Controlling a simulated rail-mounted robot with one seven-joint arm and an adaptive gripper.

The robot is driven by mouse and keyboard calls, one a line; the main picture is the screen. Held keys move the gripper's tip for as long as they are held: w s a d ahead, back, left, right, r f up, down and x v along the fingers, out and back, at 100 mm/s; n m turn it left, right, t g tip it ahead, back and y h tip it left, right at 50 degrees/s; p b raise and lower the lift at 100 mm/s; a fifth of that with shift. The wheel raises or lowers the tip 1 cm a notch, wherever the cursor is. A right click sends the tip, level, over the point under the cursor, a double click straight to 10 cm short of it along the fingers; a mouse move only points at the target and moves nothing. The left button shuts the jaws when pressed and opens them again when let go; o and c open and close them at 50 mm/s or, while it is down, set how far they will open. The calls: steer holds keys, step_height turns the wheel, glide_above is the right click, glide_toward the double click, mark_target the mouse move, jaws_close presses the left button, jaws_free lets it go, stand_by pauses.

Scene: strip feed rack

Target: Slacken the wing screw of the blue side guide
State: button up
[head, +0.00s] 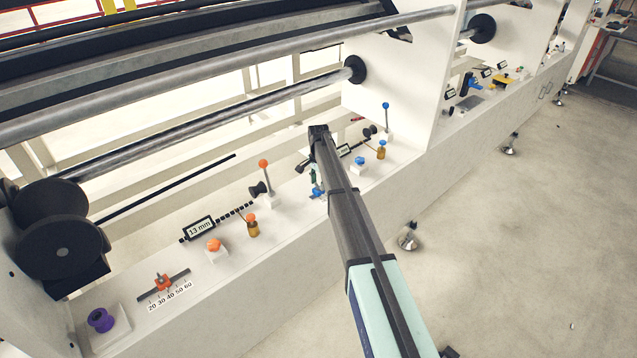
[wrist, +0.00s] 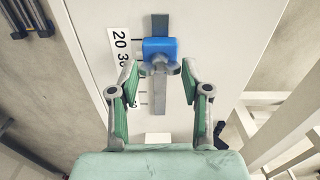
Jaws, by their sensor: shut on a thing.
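The blue side guide (wrist: 160,47) sits on a grey slide bar (wrist: 160,25) beside a printed number scale (wrist: 121,45). Its grey wing screw (wrist: 158,66) faces my gripper. My gripper (wrist: 159,76) has its two green-padded fingers on either side of the wing screw, with the tips at its wings, and is shut on it. In the head view the blue guide (head: 318,192) shows only in part at my gripper (head: 315,182), and my arm hides most of the area around it. The wing screw cannot be made out there.
An orange side guide (head: 163,283) on its own scale is at the lower left, near a purple knob (head: 100,320). Orange-topped (head: 263,164) and blue-topped levers (head: 385,106) stand along the white rail. Rollers (head: 200,140) run above.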

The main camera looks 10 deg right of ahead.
steer(key=n+b, duration=0.2)
steer(key=n, duration=0.3)
steer(key=shift+f, duration=0.15)
steer(key=n+b, duration=0.1)
steer(key=n, duration=0.4)
stand_by(0.4)
steer(key=shift+s, duration=0.1)
steer(key=o, duration=1.2)
steer(key=shift+c, duration=0.2)
steer(key=shift+r, duration=0.2)
step_height(320, 180, up, 12)
steer(key=shift+f, duration=0.1)
